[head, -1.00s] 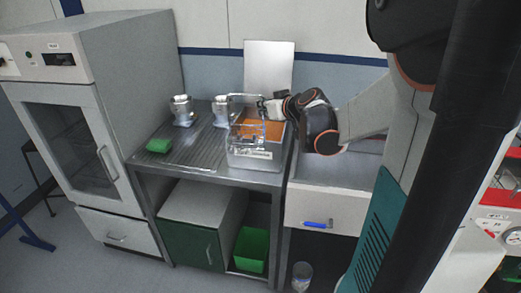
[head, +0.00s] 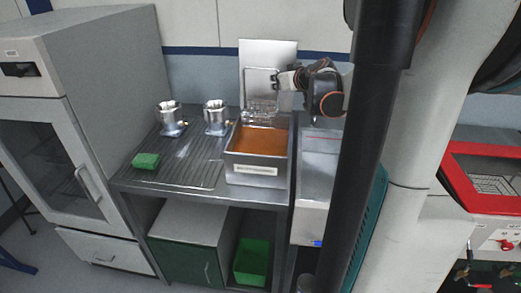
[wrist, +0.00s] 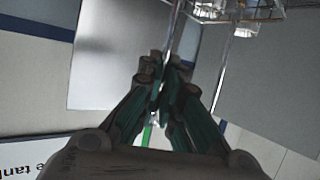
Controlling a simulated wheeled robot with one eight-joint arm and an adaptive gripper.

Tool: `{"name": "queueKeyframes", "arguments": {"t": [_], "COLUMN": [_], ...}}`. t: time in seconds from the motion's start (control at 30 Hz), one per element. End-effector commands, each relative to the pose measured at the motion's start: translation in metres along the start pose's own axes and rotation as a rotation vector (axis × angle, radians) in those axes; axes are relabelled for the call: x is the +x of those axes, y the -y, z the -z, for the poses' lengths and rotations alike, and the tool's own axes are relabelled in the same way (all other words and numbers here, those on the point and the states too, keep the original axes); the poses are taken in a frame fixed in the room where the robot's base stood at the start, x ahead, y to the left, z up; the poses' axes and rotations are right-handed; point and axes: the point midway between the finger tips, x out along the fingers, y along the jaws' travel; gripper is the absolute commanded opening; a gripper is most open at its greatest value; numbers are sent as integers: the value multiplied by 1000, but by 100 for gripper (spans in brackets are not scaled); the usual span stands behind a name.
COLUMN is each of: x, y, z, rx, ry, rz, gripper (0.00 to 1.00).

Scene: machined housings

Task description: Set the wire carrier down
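The wire carrier (head: 262,105) is a thin metal basket with a tall loop handle. In the head view it appears at the back edge of the tank, in front of a pale upright panel; whether it touches anything is unclear. My gripper (head: 277,80) is at the handle's right side. In the wrist view my gripper's fingers (wrist: 166,75) are closed together on a thin handle rod, and part of the carrier (wrist: 240,12) shows at the top.
An open metal tank (head: 256,171) of orange liquid stands on the steel bench. Left of it are a ribbed draining surface (head: 190,165), two metal housings (head: 170,119) (head: 215,118) and a green block (head: 146,160). The ribbed area's front is clear. A pale panel (head: 255,53) stands behind.

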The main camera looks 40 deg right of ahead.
Motion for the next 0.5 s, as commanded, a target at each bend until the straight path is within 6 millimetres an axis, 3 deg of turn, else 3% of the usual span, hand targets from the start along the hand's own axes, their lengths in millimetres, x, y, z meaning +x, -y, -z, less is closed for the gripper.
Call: {"name": "queueKeyframes", "arguments": {"t": [0.5], "x": [47], "y": [0], "z": [-112], "rx": [0], "ry": [0], "rz": [0], "gripper": [0]}}
